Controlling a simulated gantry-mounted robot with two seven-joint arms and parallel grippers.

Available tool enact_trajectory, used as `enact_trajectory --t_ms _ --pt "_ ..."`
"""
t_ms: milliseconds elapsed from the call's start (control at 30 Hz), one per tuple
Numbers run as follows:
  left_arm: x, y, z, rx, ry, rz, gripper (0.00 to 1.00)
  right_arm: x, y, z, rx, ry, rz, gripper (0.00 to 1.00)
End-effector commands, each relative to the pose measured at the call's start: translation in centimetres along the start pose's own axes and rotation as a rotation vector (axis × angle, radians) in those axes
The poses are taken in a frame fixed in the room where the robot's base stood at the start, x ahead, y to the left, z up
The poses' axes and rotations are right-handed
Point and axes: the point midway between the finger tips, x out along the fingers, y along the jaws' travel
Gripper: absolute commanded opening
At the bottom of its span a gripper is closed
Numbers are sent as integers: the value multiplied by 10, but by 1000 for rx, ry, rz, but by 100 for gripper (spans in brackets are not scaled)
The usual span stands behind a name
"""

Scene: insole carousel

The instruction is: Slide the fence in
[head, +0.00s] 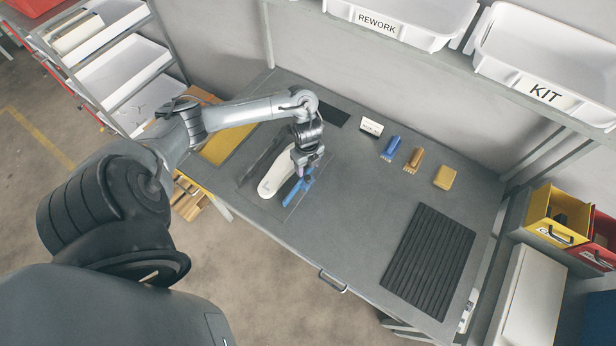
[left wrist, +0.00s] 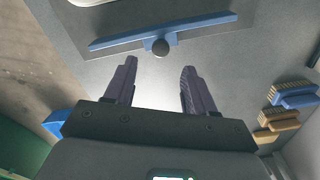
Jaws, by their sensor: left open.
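The fence, a blue bar (head: 296,193), lies on the worktable beside the white insole (head: 272,183). In the left wrist view the bar (left wrist: 200,27) runs across the top, with a dark round knob (left wrist: 160,47) at its middle. My left gripper (head: 302,172) is over the bar and hides part of it and of the insole. In the left wrist view the gripper (left wrist: 157,66) is open, with the knob just beyond the gap between its fingertips. I cannot tell whether they touch. My right gripper is not in view.
A black ribbed mat (head: 430,260) lies at the right. The table (head: 350,220) between the fence and mat is clear.

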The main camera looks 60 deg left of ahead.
Motion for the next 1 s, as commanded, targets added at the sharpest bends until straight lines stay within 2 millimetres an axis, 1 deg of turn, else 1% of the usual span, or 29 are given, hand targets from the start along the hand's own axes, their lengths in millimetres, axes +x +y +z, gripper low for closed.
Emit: enact_trajectory --t_ms 33,200,400,600,867,900,967,1000 --pt "10 1 0 -2 1 3 55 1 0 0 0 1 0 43" --pt "37 0 0 -2 0 1 55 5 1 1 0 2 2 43" --pt "60 0 0 -1 -1 0 55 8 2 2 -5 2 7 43" --pt "69 0 0 0 -2 -1 55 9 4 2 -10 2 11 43" --pt "70 0 0 1 -2 -1 55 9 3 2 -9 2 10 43" --pt "70 0 0 1 -2 -1 53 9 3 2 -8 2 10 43" --pt "70 0 0 1 -2 -1 44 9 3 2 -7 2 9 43" --pt "70 0 0 1 -2 -1 38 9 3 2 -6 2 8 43"
